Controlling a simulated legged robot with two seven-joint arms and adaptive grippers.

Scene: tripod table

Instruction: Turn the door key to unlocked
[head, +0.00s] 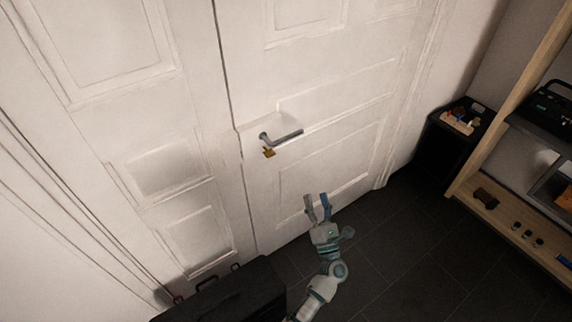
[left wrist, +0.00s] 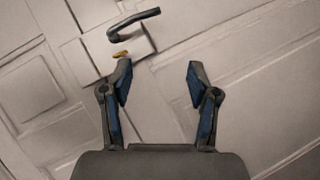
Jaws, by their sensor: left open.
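The brass key (head: 268,152) sits in the white door (head: 330,130), just below the grey lever handle (head: 284,137). In the left wrist view the key (left wrist: 120,54) shows just beyond the tip of the left finger, with the handle (left wrist: 133,22) above it. My left gripper (head: 318,198) is open and empty, below and to the right of the key in the head view. In the left wrist view the gripper (left wrist: 160,72) has its fingers wide apart, with only door panel between them. The key's exact angle is too small to tell. My right gripper is not in view.
A dark case (head: 232,295) stands at the bottom, in front of the doors. A wooden shelf (head: 492,200) with small items is at right, beside a black bin-like box (head: 452,138). Dark tiled floor (head: 410,235) between them is clear.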

